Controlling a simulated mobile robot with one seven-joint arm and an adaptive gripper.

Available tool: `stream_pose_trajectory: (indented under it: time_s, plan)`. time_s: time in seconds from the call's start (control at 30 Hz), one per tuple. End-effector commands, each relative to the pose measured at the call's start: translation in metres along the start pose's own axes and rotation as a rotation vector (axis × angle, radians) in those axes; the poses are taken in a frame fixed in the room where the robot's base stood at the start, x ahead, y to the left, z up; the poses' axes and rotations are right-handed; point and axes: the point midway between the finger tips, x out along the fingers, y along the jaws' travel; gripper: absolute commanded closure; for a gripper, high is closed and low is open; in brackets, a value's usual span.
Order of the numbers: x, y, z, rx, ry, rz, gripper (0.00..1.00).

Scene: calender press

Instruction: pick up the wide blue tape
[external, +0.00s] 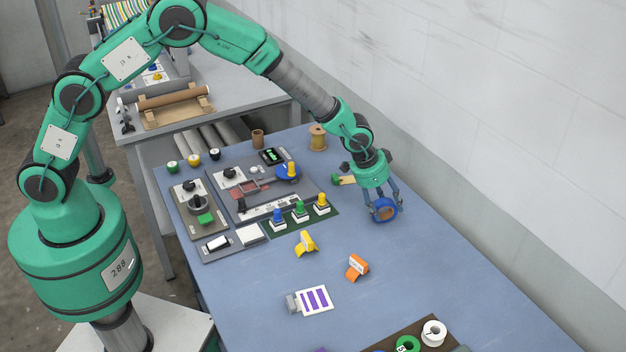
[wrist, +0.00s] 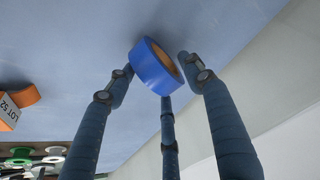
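The wide blue tape (external: 377,216) is a thick blue roll with an orange-brown core, on the right side of the blue table near the wall. It shows in the wrist view (wrist: 152,72) among my fingertips. My gripper (external: 383,206) has three long grey-blue fingers and points down around the roll. In the wrist view (wrist: 157,72), one fingertip is at the roll's left edge, one at its right edge, and a third below it. I cannot tell whether they press on it, or whether the roll rests on the table.
An orange tape dispenser (external: 357,267) and a yellow one (external: 306,243) stand left of and nearer than the roll. Switches and buttons crowd the panels (external: 270,190) farther left. A wooden spool (external: 318,138) stands behind. The wall (external: 480,130) runs close on the right. The table's right front is clear.

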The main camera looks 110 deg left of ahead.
Motion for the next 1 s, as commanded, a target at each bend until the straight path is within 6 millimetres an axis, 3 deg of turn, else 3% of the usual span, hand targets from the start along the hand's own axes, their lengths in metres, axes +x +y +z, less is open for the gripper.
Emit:
stream_pose_trajectory:
  time_s: [0.03,0.2,0.67,1.0]
  plan:
    - [0.0,0.0,0.0,0.0,0.0,0.0,0.63]
    - [0.0,0.0,0.0,0.0,0.0,0.0,0.94]
    - [-0.002,0.0,-0.001,0.0,0.0,0.0,0.94]
    - [-0.031,0.0,-0.014,0.0,0.003,0.0,0.94]
